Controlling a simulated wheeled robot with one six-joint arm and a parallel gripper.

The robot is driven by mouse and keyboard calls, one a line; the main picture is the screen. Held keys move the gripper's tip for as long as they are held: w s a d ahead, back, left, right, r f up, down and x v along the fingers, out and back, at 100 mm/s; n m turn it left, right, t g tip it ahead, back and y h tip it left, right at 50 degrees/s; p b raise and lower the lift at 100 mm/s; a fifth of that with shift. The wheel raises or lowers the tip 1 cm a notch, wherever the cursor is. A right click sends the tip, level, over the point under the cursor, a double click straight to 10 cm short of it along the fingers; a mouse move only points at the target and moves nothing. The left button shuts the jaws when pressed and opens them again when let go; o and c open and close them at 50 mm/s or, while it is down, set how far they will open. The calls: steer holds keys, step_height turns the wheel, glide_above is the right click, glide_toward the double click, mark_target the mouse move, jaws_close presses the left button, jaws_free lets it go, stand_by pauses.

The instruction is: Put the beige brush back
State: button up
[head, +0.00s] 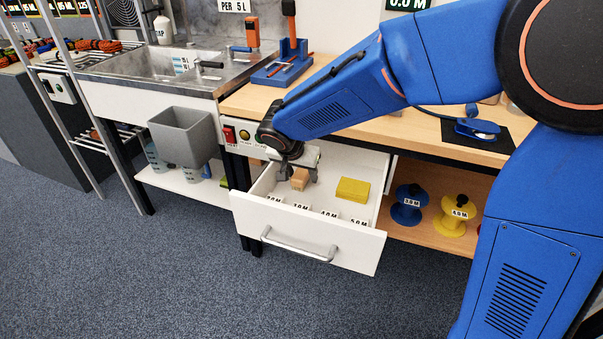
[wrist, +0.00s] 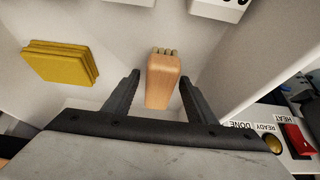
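The beige brush (head: 300,179) is a small block in the open white drawer (head: 334,243). In the wrist view the brush (wrist: 162,82) shows a wood-coloured body with short bristle tufts at its far end. My gripper (head: 297,178) reaches down into the drawer at the brush. In the wrist view its two dark fingers (wrist: 158,88) are apart, one on each side of the brush, with a visible gap on both sides. The brush appears to rest in the drawer; its exact contact with the floor is hard to tell.
A yellow sponge-like block (head: 352,190) lies in the drawer to the right. Length labels (head: 328,214) line the drawer's front. A grey bin (head: 184,136) hangs left. Blue (head: 407,212) and yellow (head: 453,222) spools stand on the shelf at right. The floor in front is clear.

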steer(key=shift+r, duration=0.1)
steer(key=v, duration=1.2)
steer(key=s+d+r, duration=0.1)
steer(key=s+d, duration=0.1)
steer(key=d, duration=0.5)
steer(key=s+d+r, duration=0.1)
steer(key=s+d, duration=0.1)
steer(key=d, duration=0.4)
steer(key=s+d+f+n+y, duration=0.1)
steer(key=s+d+f+n, duration=0.1)
steer(key=s+d, duration=0.7)
steer(key=s+d+f+n+y, duration=0.1)
steer(key=s+d+f+n, duration=0.1)
steer(key=s+d, duration=0.8)
steer(key=shift+s+f, duration=0.15)
steer(key=shift+s, duration=0.75)
